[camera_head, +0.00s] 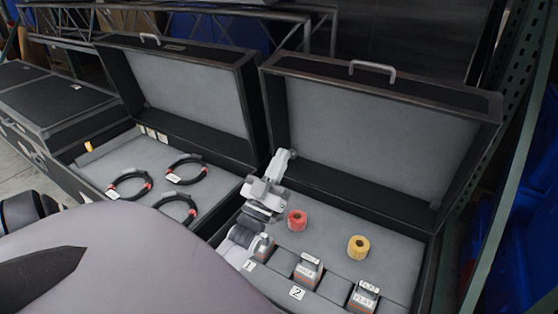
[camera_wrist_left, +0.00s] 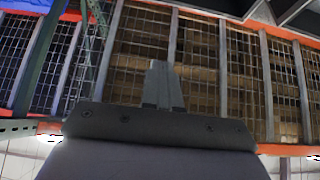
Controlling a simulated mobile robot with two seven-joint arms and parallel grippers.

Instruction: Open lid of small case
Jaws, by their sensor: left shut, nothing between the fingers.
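Two black cases with grey lining stand open side by side in the head view. The right case (camera_head: 425,262) has its lid (camera_head: 375,130) raised and leaning back, with a handle (camera_head: 372,69) on the lid's top edge. The left case (camera_head: 235,190) also has its lid (camera_head: 185,92) up. I cannot tell which one is the small case. My left gripper (camera_head: 284,156) is shut and empty, pointing up near the left end of the right lid's lower edge; contact cannot be told. Its closed fingers show in the left wrist view (camera_wrist_left: 162,85). My right gripper is not in view.
The right case holds a red tape roll (camera_head: 297,220), a yellow tape roll (camera_head: 358,246) and small boxes (camera_head: 308,270) in slots. The left case holds coiled cables (camera_head: 186,170). A closed black case (camera_head: 55,95) stands far left. A green rack post (camera_head: 480,240) borders the right.

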